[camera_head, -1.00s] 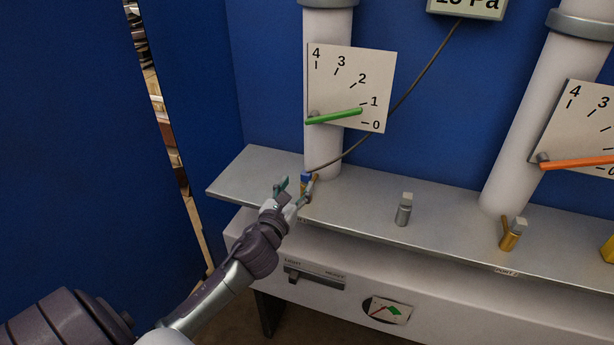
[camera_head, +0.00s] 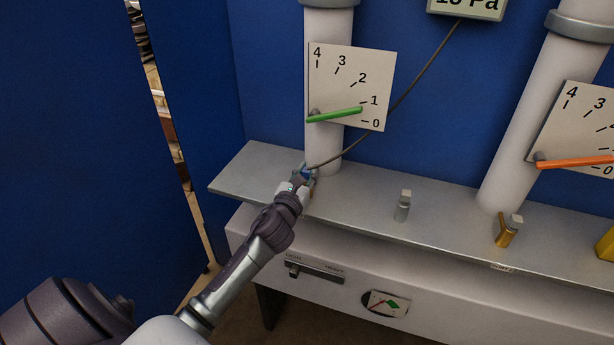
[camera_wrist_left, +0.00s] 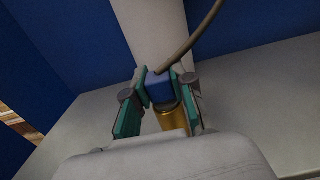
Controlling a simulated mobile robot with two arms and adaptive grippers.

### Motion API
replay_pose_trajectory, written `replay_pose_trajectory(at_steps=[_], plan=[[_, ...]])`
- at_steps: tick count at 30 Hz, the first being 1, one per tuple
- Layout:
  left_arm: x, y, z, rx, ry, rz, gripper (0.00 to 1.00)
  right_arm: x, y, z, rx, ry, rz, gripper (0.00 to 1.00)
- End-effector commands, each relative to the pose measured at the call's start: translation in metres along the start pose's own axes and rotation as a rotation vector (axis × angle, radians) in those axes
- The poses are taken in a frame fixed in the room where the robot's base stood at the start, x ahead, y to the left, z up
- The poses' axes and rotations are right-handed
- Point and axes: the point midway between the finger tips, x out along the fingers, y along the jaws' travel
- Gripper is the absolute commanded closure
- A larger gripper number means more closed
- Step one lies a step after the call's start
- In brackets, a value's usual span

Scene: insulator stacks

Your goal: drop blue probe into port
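The blue probe (camera_head: 307,174) is a small block on a dark cable, at the foot of the left white column. In the left wrist view the blue probe (camera_wrist_left: 160,87) sits between the green fingertips, directly above a gold cylindrical port (camera_wrist_left: 172,117). I cannot tell whether the probe touches the gold part. My left gripper (camera_head: 304,173) has its fingertips drawn in on both sides of the probe; it also shows in the left wrist view (camera_wrist_left: 164,88). The fingers hide much of the port in the head view. My right gripper is not in view.
A silver fitting (camera_head: 402,206) and a gold fitting (camera_head: 508,231) stand on the grey shelf (camera_head: 358,205). A gauge board (camera_head: 350,85) hangs on the left column. The cable (camera_head: 415,80) rises to a pressure display (camera_head: 467,8). The shelf's left end is clear.

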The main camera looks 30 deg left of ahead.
Motion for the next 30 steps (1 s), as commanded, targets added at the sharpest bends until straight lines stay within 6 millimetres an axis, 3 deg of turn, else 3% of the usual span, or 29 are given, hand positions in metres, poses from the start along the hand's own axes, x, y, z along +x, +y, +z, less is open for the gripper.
replay_pose_trajectory(at_steps=[3, 14, 23, 30], plan=[[0.000, 0.000, 0.000, 0.000, 0.000, 0.000, 1.00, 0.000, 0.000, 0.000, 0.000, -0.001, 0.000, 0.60], [0.000, 0.000, 0.006, 0.001, 0.000, 0.000, 1.00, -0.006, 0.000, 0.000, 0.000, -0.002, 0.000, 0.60], [0.000, 0.000, 0.052, 0.001, 0.000, -0.001, 1.00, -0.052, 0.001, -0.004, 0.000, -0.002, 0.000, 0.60], [-0.021, -0.052, 0.081, -0.004, 0.001, -0.003, 1.00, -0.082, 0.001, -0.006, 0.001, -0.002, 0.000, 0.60]])
